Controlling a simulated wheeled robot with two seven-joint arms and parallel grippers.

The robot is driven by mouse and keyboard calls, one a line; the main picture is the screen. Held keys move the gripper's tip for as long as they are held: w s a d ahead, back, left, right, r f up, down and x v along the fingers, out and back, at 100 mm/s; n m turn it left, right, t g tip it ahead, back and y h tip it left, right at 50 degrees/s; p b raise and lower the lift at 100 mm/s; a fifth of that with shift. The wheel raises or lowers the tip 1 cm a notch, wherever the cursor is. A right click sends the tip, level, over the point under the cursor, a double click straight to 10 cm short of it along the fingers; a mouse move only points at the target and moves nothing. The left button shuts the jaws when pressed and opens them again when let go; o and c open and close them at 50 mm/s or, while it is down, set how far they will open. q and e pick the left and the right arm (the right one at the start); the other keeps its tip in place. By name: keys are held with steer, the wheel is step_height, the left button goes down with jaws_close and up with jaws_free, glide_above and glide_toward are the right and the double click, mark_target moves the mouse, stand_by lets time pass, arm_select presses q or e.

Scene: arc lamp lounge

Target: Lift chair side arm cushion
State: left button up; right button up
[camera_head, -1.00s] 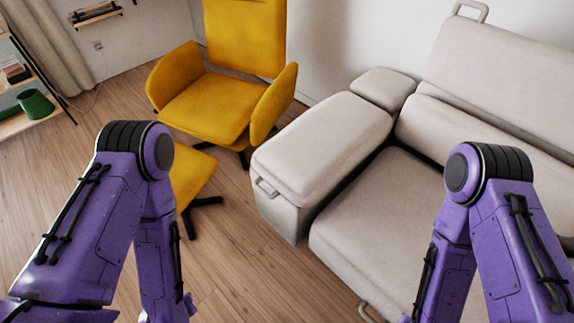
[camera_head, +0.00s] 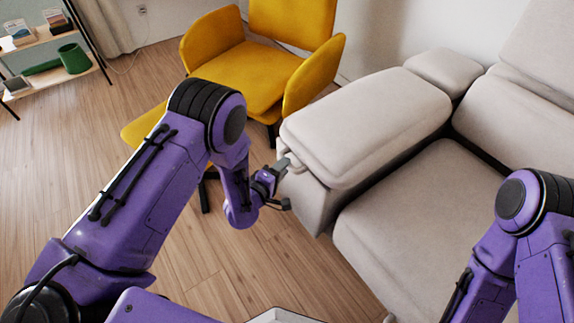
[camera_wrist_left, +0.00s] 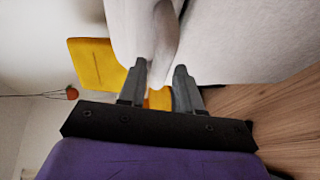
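The chair side arm cushion (camera_head: 365,125) is a pale grey padded block on the sofa arm nearest the yellow chair. It lies flat, with a small handle loop on its front end. My left gripper (camera_head: 284,184) is at that front end, by the handle, which it partly hides. In the left wrist view, its two fingers (camera_wrist_left: 160,76) are apart, with a pale strip, perhaps the handle, just beyond the gap. I cannot tell whether they touch it. My right gripper is out of view; only the right arm shows at lower right.
The yellow chair (camera_head: 262,70) and its footstool (camera_head: 143,130) stand left of the sofa. The sofa seat (camera_head: 425,205) is bare. A shelf (camera_head: 60,75) with a green pot is at far left. Wood floor is free between shelf and chair.

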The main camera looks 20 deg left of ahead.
arm_select(q)
steer(key=x, duration=0.3)
steer(key=shift+w, duration=0.15)
steer(key=shift+c, duration=0.4)
